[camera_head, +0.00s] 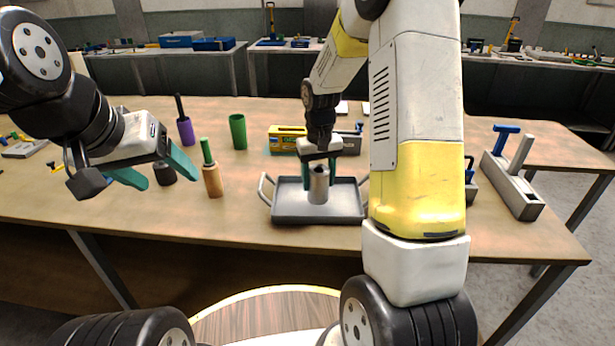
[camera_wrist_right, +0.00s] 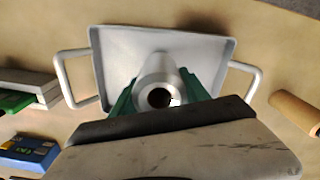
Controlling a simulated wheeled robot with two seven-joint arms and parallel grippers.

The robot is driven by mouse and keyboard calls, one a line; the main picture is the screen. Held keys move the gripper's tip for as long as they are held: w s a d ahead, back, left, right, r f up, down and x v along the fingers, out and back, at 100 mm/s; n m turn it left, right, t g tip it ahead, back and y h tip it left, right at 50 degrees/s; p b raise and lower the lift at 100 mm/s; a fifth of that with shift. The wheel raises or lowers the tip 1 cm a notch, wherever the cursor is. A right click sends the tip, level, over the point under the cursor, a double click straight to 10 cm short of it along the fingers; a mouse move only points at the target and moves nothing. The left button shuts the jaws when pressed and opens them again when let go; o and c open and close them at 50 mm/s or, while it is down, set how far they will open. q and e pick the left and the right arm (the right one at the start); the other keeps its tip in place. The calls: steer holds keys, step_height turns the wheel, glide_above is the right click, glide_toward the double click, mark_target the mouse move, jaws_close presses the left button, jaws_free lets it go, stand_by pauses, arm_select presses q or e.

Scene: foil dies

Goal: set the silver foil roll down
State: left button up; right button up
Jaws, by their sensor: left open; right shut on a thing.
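The silver foil roll (camera_head: 319,186) is upright over the grey tray (camera_head: 290,214) in the head view. My right gripper (camera_head: 319,172) is shut on it from above. In the right wrist view the foil roll (camera_wrist_right: 159,84) shows its hollow end, between the green fingers of my right gripper (camera_wrist_right: 168,92), with the tray (camera_wrist_right: 215,46) behind it. I cannot tell whether the roll's lower end touches the tray floor. My left gripper (camera_head: 152,172) is open and empty, above the left part of the table.
A wooden handle with a green top (camera_head: 212,178), a dark cup (camera_head: 164,174), a purple tool (camera_head: 186,128) and a green cup (camera_head: 238,132) stand left of the tray. A yellow box (camera_head: 284,138) is behind it. A grey stand with a blue handle (camera_head: 512,180) is at right.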

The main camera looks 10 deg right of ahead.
steer(key=shift+a+f, duration=0.1)
steer(key=shift+f, duration=1.6)
steer(key=o, duration=1.6)
steer(key=shift+f, duration=0.1)
step_height(320, 180, up, 12)
step_height(320, 180, up, 9)
steer(key=t+y, duration=0.1)
steer(key=t, duration=0.1)
glide_above(317, 190)
steer(key=s, duration=0.6)
steer(key=s+a+r+t+y, duration=0.1)
steer(key=s+r+t, duration=0.3)
steer(key=s, duration=0.9)
steer(key=shift+s+m, duration=0.3)
